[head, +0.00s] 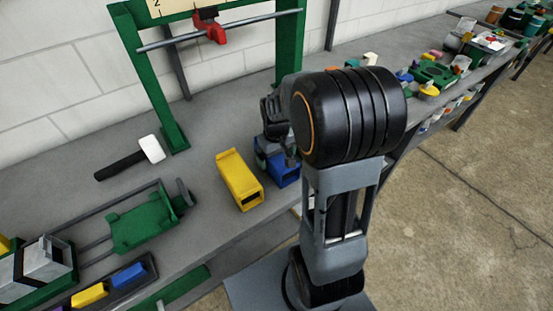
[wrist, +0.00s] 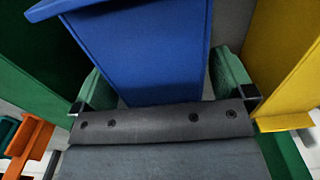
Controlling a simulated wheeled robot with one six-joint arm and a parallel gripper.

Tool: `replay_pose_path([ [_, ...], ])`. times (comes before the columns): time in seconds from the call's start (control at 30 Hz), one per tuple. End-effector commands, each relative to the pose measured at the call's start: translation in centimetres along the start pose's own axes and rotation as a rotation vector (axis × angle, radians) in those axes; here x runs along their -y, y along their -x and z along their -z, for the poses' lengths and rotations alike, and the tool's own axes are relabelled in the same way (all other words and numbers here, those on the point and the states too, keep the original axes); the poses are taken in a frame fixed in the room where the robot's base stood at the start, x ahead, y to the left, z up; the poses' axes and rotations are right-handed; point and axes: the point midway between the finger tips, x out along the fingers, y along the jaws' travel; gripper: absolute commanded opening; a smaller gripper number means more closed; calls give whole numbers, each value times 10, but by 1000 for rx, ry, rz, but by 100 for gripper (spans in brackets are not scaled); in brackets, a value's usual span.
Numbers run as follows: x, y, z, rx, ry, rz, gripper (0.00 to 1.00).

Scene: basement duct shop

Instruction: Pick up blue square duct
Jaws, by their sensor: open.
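The blue square duct (head: 288,174) stands on the grey bench, just right of a yellow square duct (head: 238,178), partly hidden behind my arm and gripper. My gripper (head: 272,142) is over the blue duct in the head view. In the wrist view, the blue duct (wrist: 150,50) lies between the two green finger pads of my gripper (wrist: 165,84). The jaws are open, with a narrow gap visible at the right pad. Whether the left pad touches the duct I cannot tell.
The yellow duct (wrist: 280,55) is close beside the right finger in the wrist view. A mallet (head: 132,157), a green frame (head: 148,75) and a green fixture (head: 145,222) are on the bench to the left. A tray (head: 112,287) holds yellow and blue pieces.

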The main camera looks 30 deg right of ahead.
Motion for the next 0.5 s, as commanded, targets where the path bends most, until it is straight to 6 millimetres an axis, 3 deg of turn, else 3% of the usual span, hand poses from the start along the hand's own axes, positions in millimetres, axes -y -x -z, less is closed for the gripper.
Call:
replay_pose_path([
  [0.27, 0, -3, 0, 0, 0, 0, 100],
  [0.5, 0, -3, 0, 0, 0, 0, 78],
])
